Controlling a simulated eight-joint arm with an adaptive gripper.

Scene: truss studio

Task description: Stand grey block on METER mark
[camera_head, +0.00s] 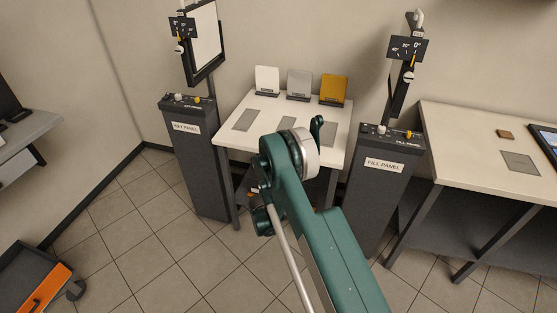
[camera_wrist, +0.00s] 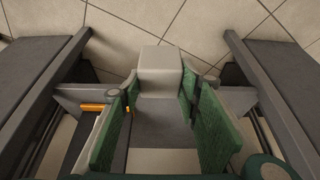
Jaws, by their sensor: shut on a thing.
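In the wrist view my gripper (camera_wrist: 160,90) has its two green-padded fingers on either side of a pale grey block (camera_wrist: 160,62) and is shut on it. The block shows its top and one side. In the head view my green arm hides the block and most of the gripper. No METER lettering is readable. Flat grey marks lie on the white table, at left (camera_head: 243,120), middle (camera_head: 286,123) and right, the last partly behind my arm. Another grey mark (camera_head: 520,163) lies on the right-hand table. I cannot tell which is METER.
The KEY PANEL pedestal (camera_head: 195,155) and FILL PANEL pedestal (camera_head: 380,190) flank the white table (camera_head: 265,103). White, grey and yellow cards stand at its back. A small brown block (camera_head: 505,134) lies on the right table. In the wrist view, dark structures (camera_wrist: 40,85) border tiled floor.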

